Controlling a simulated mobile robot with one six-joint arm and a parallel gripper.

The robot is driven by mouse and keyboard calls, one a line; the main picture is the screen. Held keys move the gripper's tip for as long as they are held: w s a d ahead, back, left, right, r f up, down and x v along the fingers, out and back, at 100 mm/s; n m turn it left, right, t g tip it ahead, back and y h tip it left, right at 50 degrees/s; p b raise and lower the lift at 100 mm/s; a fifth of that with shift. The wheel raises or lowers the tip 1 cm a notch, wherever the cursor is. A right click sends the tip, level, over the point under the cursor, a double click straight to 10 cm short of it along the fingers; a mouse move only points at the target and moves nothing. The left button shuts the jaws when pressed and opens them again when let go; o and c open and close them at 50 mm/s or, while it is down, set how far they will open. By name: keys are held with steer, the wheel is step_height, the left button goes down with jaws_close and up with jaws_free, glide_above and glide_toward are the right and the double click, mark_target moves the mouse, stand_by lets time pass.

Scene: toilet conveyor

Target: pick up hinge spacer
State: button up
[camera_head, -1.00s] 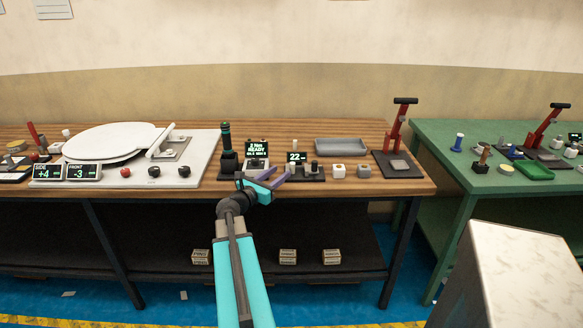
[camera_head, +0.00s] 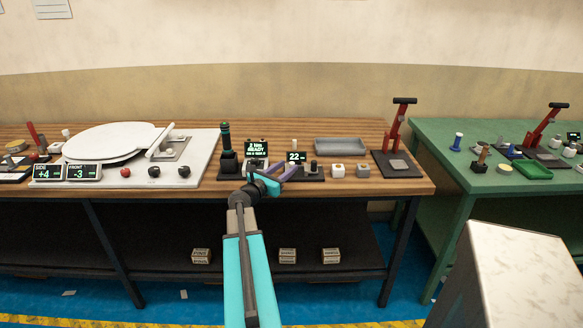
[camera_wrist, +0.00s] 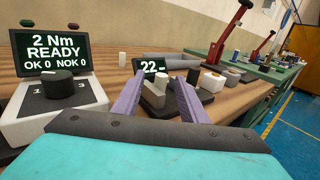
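My gripper (camera_head: 285,170) has purple fingers spread apart, with nothing held between them. It points at a dark measuring stand (camera_head: 314,177) with a "22" display (camera_head: 296,157). In the wrist view my gripper (camera_wrist: 160,82) frames a pale grey upright piece (camera_wrist: 154,94) on that stand, beyond the fingertips. A small off-white cylinder stands upright behind the display (camera_head: 295,144); this cylinder (camera_wrist: 122,59) also shows left of the display in the wrist view. It may be the hinge spacer, but I cannot tell for certain.
A torque unit (camera_head: 256,153) reading "2 Nm READY" stands left of the gripper. A white block (camera_head: 338,171) and a grey block (camera_head: 363,171) sit to the right. A grey tray (camera_head: 341,147) lies behind; a red press (camera_head: 394,140) stands at the bench's right end.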

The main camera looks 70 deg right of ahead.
mark_target(291, 163)
steer(key=shift+p+x, duration=0.4)
steer(key=shift+x, duration=1.55)
steer(key=shift+c, duration=0.3)
jaws_close()
